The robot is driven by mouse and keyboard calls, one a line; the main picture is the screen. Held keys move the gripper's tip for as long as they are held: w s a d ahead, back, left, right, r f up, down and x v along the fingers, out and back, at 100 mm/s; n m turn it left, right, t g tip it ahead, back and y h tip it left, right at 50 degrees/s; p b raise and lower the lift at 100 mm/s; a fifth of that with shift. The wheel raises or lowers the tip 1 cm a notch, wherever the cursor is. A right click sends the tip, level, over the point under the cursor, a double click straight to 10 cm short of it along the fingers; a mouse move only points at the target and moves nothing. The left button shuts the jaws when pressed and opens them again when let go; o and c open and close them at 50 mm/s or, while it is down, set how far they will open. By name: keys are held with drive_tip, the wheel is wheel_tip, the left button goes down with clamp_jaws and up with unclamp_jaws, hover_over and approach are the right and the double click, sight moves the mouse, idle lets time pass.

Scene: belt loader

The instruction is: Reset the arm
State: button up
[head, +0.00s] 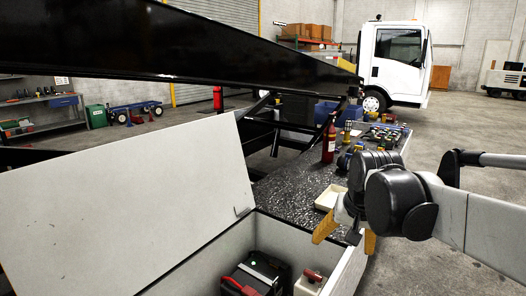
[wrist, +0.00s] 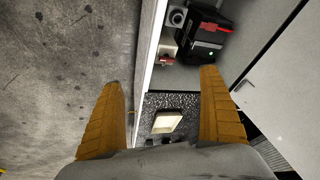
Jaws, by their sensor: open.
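My arm reaches in from the right in the head view, its white link and black joints ending at my gripper (head: 347,240). The two orange fingers are spread apart with nothing between them, above the side wall of the open white compartment (head: 343,276). In the wrist view my gripper (wrist: 163,90) also shows open and empty, with the wall's edge running between the fingertips. A black battery-like unit (head: 254,274) sits in the compartment; it also shows in the wrist view (wrist: 209,37). A small unit with a red lever (head: 309,280) stands beside it.
A raised white lid (head: 125,205) stands at the left, with a black beam (head: 180,50) overhead. A cream tray (head: 327,197), a red extinguisher (head: 328,143) and several fittings (head: 378,137) sit on the dark deck. Open concrete floor (head: 440,250) lies at the right.

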drive_tip(key=s+f+n+t, duration=0.1)
drive_tip(key=s+f, duration=0.1)
drive_tip(key=s, duration=0.7)
drive_tip(key=s+f+n+t, duration=0.1)
drive_tip(key=s+f, duration=0.2)
drive_tip(key=s, duration=0.6)
drive_tip(key=shift+n+t, duration=0.3)
drive_tip(key=shift+n, duration=0.1)
